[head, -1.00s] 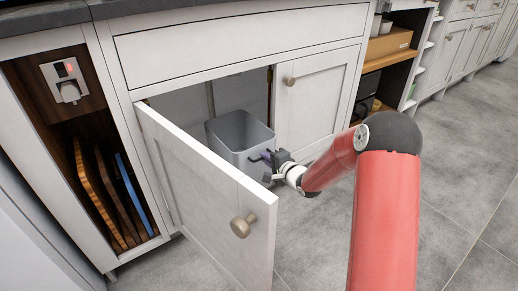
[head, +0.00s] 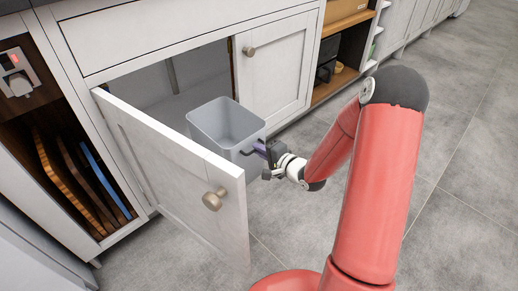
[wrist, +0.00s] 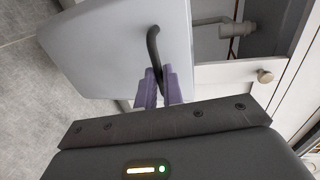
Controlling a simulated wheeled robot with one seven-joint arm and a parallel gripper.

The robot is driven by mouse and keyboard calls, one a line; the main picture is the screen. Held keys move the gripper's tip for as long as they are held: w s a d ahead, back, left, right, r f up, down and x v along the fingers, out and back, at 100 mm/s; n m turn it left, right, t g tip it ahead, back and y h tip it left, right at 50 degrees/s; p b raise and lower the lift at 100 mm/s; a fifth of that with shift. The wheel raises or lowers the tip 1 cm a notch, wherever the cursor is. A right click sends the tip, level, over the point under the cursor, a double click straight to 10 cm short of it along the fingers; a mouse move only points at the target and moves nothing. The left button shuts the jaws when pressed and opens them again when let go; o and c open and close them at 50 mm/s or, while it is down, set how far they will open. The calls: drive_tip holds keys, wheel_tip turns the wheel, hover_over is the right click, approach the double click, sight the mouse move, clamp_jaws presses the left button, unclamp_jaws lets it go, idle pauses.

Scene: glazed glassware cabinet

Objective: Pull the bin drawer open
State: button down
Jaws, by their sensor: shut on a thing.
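The bin drawer is a grey, open-topped bin (head: 228,130) in the cabinet opening in the head view, now standing partly out in front of it. Its front face also shows in the wrist view (wrist: 110,50). A dark curved handle (wrist: 152,48) is on that face. My gripper (head: 262,150) is at the bin's front, and in the wrist view its purple fingers (wrist: 157,88) are closed around the lower part of the handle. The bin looks empty inside. Its lower part is hidden behind the open door in the head view.
The left cabinet door (head: 185,170) stands open with its round knob (head: 214,199), close to the bin's left side. The right door (head: 273,75) is shut. Cutting boards (head: 85,180) stand in a niche at left. Grey floor (head: 300,220) is clear in front.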

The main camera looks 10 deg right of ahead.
drive_tip(key=c, duration=1.5)
unclamp_jaws()
drive_tip(key=shift+c, duration=0.2)
drive_tip(key=p+v, duration=0.1)
drive_tip(key=v, duration=0.6)
drive_tip(key=shift+s+d+r, duration=0.15)
drive_tip(key=shift+s+d, duration=0.05)
drive_tip(key=shift+s, duration=0.1)
drive_tip(key=s+d+r+n+g+h+p, duration=0.2)
drive_tip(key=d+r+n+h, duration=0.1)
drive_tip(key=r+h, duration=0.3)
drive_tip(key=s+d+r+n+g+h+p, duration=0.15)
drive_tip(key=r+n+h, duration=0.25)
drive_tip(key=r, duration=0.5)
drive_tip(key=s+a+r+n+g, duration=0.1)
drive_tip(key=s+r, duration=0.2)
drive_tip(key=s, duration=0.4)
drive_tip(key=s+a+r+n+g+p, duration=0.1)
drive_tip(key=s+a+r, duration=0.1)
drive_tip(key=s+r, duration=0.2)
drive_tip(key=s+a+r+n+g+y+p, duration=0.1)
drive_tip(key=s+a+r+n+g, duration=0.1)
drive_tip(key=s, duration=0.7)
drive_tip(key=shift+v, duration=0.8)
